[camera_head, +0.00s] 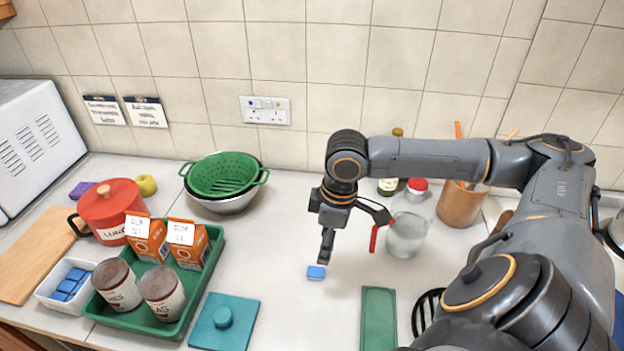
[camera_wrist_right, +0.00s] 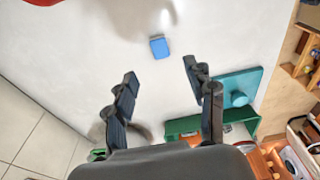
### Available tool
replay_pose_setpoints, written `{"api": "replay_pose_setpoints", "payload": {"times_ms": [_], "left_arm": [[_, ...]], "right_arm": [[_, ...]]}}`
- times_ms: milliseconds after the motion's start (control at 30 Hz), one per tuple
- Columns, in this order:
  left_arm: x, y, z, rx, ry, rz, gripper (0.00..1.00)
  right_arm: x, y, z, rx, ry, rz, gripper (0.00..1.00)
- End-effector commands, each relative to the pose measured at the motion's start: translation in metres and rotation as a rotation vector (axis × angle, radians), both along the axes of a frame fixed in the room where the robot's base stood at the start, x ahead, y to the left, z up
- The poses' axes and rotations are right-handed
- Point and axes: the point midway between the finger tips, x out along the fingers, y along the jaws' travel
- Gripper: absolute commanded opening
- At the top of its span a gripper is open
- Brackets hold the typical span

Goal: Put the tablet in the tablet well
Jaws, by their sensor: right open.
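A small blue tablet (camera_head: 316,272) lies on the pale worktop, in front of my right gripper. It also shows in the right wrist view (camera_wrist_right: 160,47), just beyond the fingertips and roughly in line with the gap between them. My right gripper (camera_head: 352,234) is open and empty, pointing down, with one fingertip just above the tablet in the head picture. In the wrist view (camera_wrist_right: 160,72) its two fingers are spread wide, and nothing is between them. Several more blue tablets sit in a white tub (camera_head: 47,297) at the left. I cannot identify a tablet well. My left gripper is out of view.
A teal lid with a knob (camera_head: 222,322) and a green tray (camera_head: 207,287) with cartons and jars stand left of the tablet. A clear jug with a red handle (camera_head: 405,238) is close right of the gripper. A green flat block (camera_head: 378,318) lies at the front.

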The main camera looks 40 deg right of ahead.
Motion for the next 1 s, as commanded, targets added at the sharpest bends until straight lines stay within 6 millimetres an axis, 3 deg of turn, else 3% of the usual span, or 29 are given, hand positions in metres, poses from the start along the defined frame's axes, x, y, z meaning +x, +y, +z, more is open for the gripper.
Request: {"api": "replay_pose_setpoints", "payload": {"times_ms": [200,467,700,1000], "left_arm": [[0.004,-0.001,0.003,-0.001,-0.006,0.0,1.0],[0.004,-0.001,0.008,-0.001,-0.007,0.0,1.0],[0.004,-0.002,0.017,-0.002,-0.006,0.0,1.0],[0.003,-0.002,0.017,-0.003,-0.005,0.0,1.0]], "right_arm": [[0.004,0.004,-0.038,0.002,0.003,-0.002,0.55],[0.007,0.006,-0.056,0.003,0.002,-0.002,0.55],[0.013,0.009,-0.091,0.0,0.003,-0.002,0.55],[0.014,0.01,-0.099,-0.001,-0.001,-0.001,0.55]]}}
